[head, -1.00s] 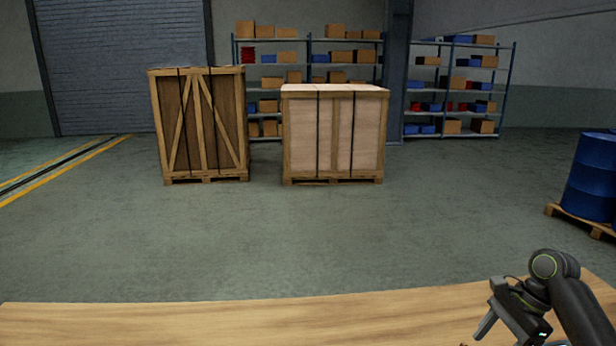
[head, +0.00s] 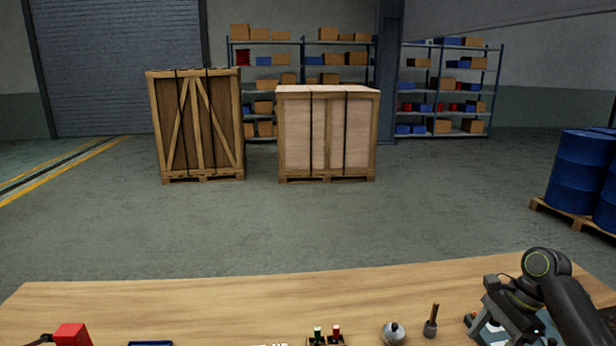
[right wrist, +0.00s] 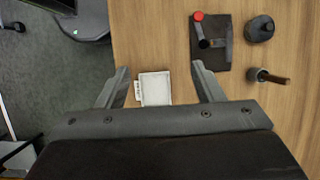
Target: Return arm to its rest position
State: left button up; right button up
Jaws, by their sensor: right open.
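My right arm comes in from the right in the head view. Its gripper (head: 484,328) is over the right end of the wooden table (head: 200,300). In the right wrist view the two fingers of this gripper (right wrist: 160,70) are apart with nothing between their tips. A small white tray (right wrist: 154,88) with a label on its side lies on the table below, seen between the fingers. My left arm and gripper are not in view.
The far strip of table is clear. Crates (head: 327,132) and blue drums (head: 582,170) stand beyond.

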jog(key=s+a+f+n+t+h, duration=0.1)
jog(key=s+a+f+n+h, duration=0.15)
jog(key=s+f+n, duration=0.45)
jog(key=s+a+f+n+t+h, duration=0.1)
jog(key=s+a+f+n, duration=0.25)
jog(key=s+f, duration=0.55)
jog(key=s+a+n+t+h, duration=0.1)
jog(key=s+n+t+h, duration=0.35)
jog(key=s, duration=1.05)
notch_tip(320, 180, down, 29)
jog(key=d+n+g+y+b, duration=0.2)
jog(key=g+b, duration=0.2)
jog(key=b, duration=0.1)
pick_arm(q)
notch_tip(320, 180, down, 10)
jog(key=b, duration=0.5)
pick_arm(e)
jog(key=s+a+f, duration=0.1)
jog(key=s+f, duration=0.6)
jog(key=f, duration=0.3)
jog(key=s+a+f, duration=0.1)
jog(key=s+f, duration=0.7)
jog(key=f, duration=0.2)
jog(key=shift+g, duration=0.45)
